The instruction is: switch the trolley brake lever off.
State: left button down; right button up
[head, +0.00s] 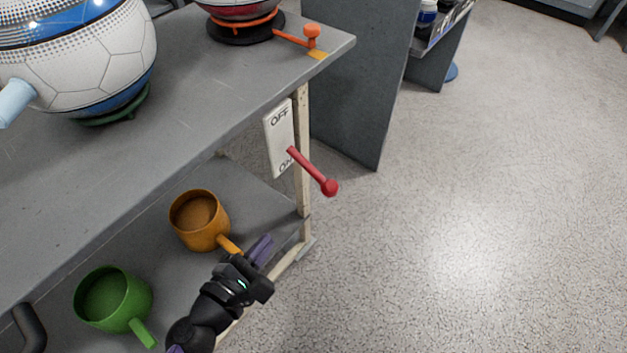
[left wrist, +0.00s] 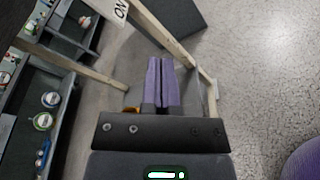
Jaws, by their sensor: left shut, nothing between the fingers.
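The brake lever (head: 314,171) is a red rod with a round red knob. It sticks out from a white plate (head: 278,137) on the trolley's end post, with OFF at the top and ON at the bottom. The rod slants down to the right, its base near the ON end. My left gripper (head: 262,250) is shut and empty, below and left of the knob and apart from it. In the left wrist view, its purple fingers (left wrist: 161,82) are together, and the ON end of the plate (left wrist: 119,8) shows at the top; the lever is not seen there. My right gripper is not in view.
The floor to the right is clear.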

aim_at(311, 170)
pick_arm(q)
jog(key=w+d+r+p, duration=0.1)
jog(key=w+d+p, duration=0.1)
jog(key=w+d, duration=0.5)
jog(key=shift+x, duration=0.8)
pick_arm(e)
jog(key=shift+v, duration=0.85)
pick_arm(q)
jog(key=shift+w+a+r, duration=0.1)
jog(key=shift+r, duration=0.1)
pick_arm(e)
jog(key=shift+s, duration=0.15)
pick_arm(q)
jog(key=shift+r, duration=0.1)
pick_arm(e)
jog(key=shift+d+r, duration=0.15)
